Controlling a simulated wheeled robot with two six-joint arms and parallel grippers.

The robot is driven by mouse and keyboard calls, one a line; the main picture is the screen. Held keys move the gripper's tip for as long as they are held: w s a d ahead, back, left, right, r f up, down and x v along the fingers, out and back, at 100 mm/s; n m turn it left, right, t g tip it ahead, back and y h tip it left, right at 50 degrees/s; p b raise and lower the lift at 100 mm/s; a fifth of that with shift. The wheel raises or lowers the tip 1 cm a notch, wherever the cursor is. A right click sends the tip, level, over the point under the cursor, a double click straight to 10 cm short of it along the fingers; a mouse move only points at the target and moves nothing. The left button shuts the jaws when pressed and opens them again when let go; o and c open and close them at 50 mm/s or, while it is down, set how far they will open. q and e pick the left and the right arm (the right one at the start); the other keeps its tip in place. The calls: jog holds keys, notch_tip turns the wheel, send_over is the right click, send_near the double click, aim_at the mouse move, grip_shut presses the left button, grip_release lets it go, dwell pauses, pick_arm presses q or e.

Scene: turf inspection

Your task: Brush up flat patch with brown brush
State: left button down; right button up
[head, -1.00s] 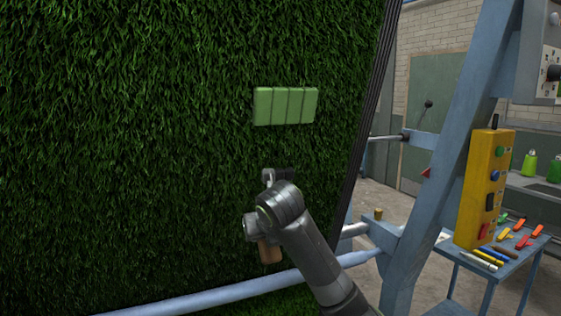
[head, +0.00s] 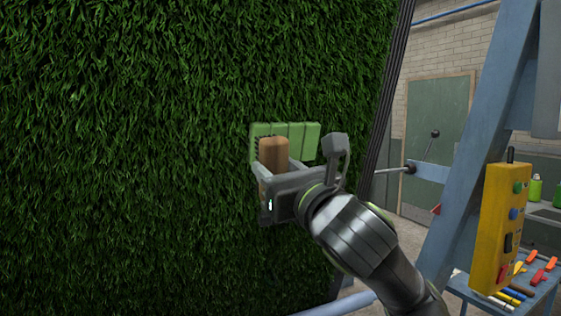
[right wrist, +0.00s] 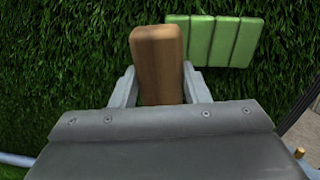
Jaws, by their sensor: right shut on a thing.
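The flat patch (head: 312,140) is a pale green block of several upright strips on the dark turf wall. It also shows in the right wrist view (right wrist: 228,38), behind and right of the brush. My right gripper (head: 272,165) is shut on the brown brush (head: 274,152), a wooden block that stands up between its fingers in the right wrist view (right wrist: 158,62). In the head view the brush overlaps the lower left part of the patch. Whether it touches the patch I cannot tell. The brush's bristle side is mostly hidden. My left gripper is not in view.
The turf (head: 130,150) fills the left and ends at a dark edge at right. A blue frame post (head: 465,130) carries a yellow control box (head: 500,230). A blue table with markers and tools stands at lower right.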

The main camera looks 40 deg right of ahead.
jog(key=shift+w+d+r+p, duration=0.15)
jog(key=shift+w+r+p, duration=0.25)
jog(key=shift+p, duration=0.1)
jog(key=x, duration=0.1)
jog(key=b+x, duration=0.1)
jog(key=x, duration=0.1)
jog(key=shift+w+d+f, duration=0.15)
jog(key=shift+w+f, duration=0.05)
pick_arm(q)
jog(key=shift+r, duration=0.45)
pick_arm(e)
jog(key=shift+x, duration=0.8)
jog(key=shift+d+r, duration=0.1)
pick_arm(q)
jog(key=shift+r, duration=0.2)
pick_arm(e)
jog(key=shift+w+p, duration=0.15)
jog(key=shift+p, duration=0.2)
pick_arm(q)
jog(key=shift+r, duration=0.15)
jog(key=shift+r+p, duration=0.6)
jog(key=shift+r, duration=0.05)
pick_arm(e)
jog(key=shift+d+x, duration=0.2)
jog(key=shift+x, duration=1.1)
